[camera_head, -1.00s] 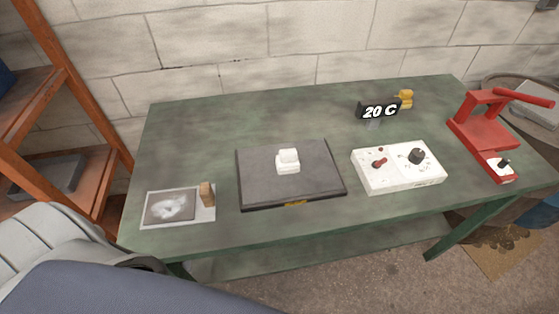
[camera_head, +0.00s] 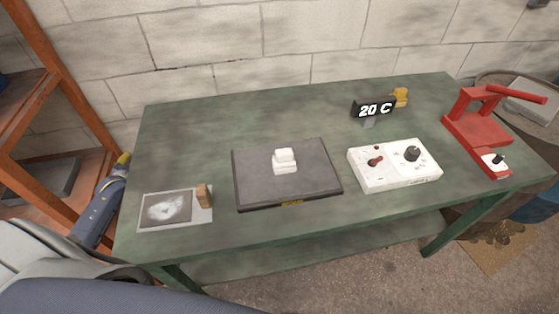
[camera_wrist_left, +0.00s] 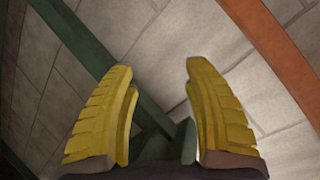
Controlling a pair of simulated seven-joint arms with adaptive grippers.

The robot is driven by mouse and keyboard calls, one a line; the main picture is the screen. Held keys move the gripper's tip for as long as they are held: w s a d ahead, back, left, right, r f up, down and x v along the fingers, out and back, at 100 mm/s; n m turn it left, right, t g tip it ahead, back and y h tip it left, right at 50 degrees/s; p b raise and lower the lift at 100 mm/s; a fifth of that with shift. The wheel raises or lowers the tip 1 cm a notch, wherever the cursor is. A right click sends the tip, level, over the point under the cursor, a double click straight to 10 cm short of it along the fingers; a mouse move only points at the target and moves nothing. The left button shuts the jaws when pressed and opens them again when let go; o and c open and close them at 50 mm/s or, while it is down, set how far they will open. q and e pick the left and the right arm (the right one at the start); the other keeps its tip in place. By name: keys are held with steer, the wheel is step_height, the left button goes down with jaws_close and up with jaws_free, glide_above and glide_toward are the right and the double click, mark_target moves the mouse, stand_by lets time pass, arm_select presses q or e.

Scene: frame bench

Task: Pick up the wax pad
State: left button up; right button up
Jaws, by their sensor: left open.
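No object is labelled as the wax pad, and I cannot tell for certain which one it is. A small tan block (camera_head: 204,195) stands at the right edge of a pale sheet with a grey picture (camera_head: 168,208), on the bench's left end. A small yellow item (camera_head: 400,97) sits behind the temperature display at the back. My left gripper (camera_head: 123,158) is just off the bench's left edge, apart from these objects. In the left wrist view its yellow fingers (camera_wrist_left: 160,75) are spread, with nothing between them. My right gripper is not in view.
A dark plate (camera_head: 249,188) with a white block (camera_head: 285,160) lies mid-bench, beside a white control box (camera_head: 397,175). The display (camera_head: 374,109) reads 20 C. A red press (camera_head: 480,128) stands at right. An orange shelf rack (camera_head: 78,112) is close left of my gripper.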

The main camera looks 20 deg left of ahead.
arm_select(q)
steer(key=w+a+r+m+t, duration=0.1)
steer(key=w+r, duration=0.2)
steer(key=r, duration=0.5)
steer(key=w+a+r+t, duration=0.1)
steer(key=w+r+t, duration=0.15)
steer(key=r, duration=0.45)
steer(key=w+d+r+m+t+h, duration=0.1)
steer(key=w+d+r, duration=0.2)
steer(key=r, duration=0.6)
steer(key=w+d+r+m+t+h, duration=0.15)
steer(key=w+d+r, duration=0.25)
steer(key=r, duration=0.5)
steer(key=w+d+r+m+h, duration=0.1)
steer(key=d+h, duration=0.1)
steer(key=d, duration=0.4)
steer(key=w+d+m+h, duration=0.1)
steer(key=d+m+h, duration=0.15)
steer(key=d, duration=0.35)
steer(key=m+g+h, duration=0.3)
steer(key=g+h, duration=0.8)
glide_toward(281, 152)
steer(key=shift+x, duration=5.5)
